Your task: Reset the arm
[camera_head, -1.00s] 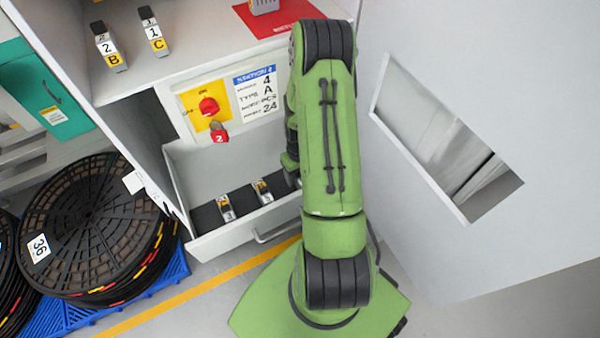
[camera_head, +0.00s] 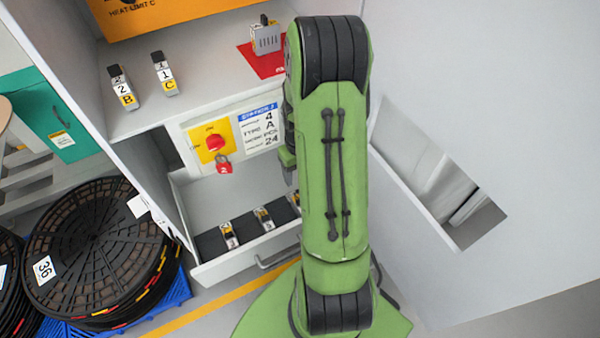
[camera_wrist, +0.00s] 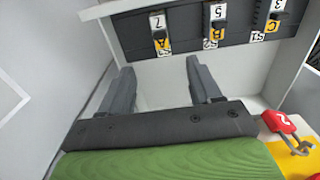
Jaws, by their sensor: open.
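Beyond the fingertips is the open drawer (camera_wrist: 160,72), with labelled blocks in a dark strip. The block marked 7 A (camera_wrist: 160,36) and the block marked 5 B (camera_wrist: 217,24) stand out there. In the head view the drawer (camera_head: 222,268) hangs open below the switch panel.
A red padlock (camera_head: 224,166) hangs below a red knob (camera_head: 215,143); the padlock also shows in the wrist view (camera_wrist: 279,120). Blocks 2 B (camera_head: 122,88) and 1 C (camera_head: 163,73) stand on the shelf, with a grey item (camera_head: 267,38) on a red mat. Black reels (camera_head: 95,250) stand left.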

